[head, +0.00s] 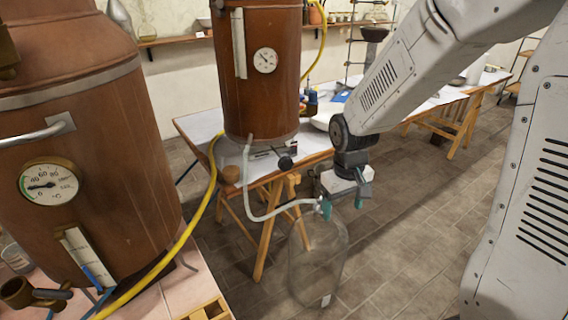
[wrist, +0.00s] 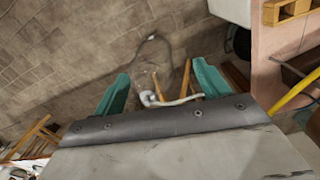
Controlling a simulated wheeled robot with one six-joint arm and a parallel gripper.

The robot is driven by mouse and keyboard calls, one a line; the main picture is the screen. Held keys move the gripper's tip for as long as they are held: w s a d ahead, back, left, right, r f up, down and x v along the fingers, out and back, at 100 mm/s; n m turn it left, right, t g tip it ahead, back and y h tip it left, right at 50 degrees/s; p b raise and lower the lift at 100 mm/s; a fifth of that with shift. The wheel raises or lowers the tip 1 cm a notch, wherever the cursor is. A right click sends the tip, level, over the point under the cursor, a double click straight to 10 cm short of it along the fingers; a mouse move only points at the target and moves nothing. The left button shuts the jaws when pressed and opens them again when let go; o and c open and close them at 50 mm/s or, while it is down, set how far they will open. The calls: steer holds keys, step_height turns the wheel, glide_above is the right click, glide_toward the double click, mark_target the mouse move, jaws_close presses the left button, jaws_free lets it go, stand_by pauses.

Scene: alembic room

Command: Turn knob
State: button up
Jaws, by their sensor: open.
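A round black knob (head: 286,163) shows in the head view on the front of a dark-and-white unit under the middle copper vessel (head: 262,100), at the table's edge. I take this as the knob; its marks are too small to read. My gripper (head: 343,206) is right of and below it in the picture, apart from it, pointing down over a large clear glass bottle (head: 318,262). In the wrist view the two teal fingers of my gripper (wrist: 163,84) stand apart. Nothing is clearly held between them. I cannot make out the knob in the wrist view.
A pale tube (head: 262,217) runs from the vessel to the bottle's neck, close to my fingers. A yellow hose (head: 190,235) hangs left. A large copper boiler (head: 85,120) with a gauge stands left. The trestle table (head: 195,122) stands behind. Tiled floor is open right of the bottle.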

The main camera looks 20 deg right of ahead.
steer(key=w+f+n+t, duration=0.3)
steer(key=w+f+t, duration=0.1)
steer(key=w+f, duration=0.95)
steer(key=n+t+y, duration=0.3)
steer(key=n+t, duration=0.3)
steer(key=t, duration=0.8)
glide_toward(286, 165)
steer(key=w, duration=0.4)
steer(key=shift+w+a+f, duration=0.1)
steer(key=shift+w+f, duration=0.1)
steer(key=shift+w, duration=0.05)
steer(key=shift+w+r+y, duration=0.1)
steer(key=shift+r+y, duration=0.2)
steer(key=w, duration=0.3)
steer(key=w+a, duration=0.1)
steer(key=w, duration=0.3)
steer(key=shift+w+a, duration=0.2)
steer(key=shift+w, duration=0.05)
steer(key=c, duration=1)
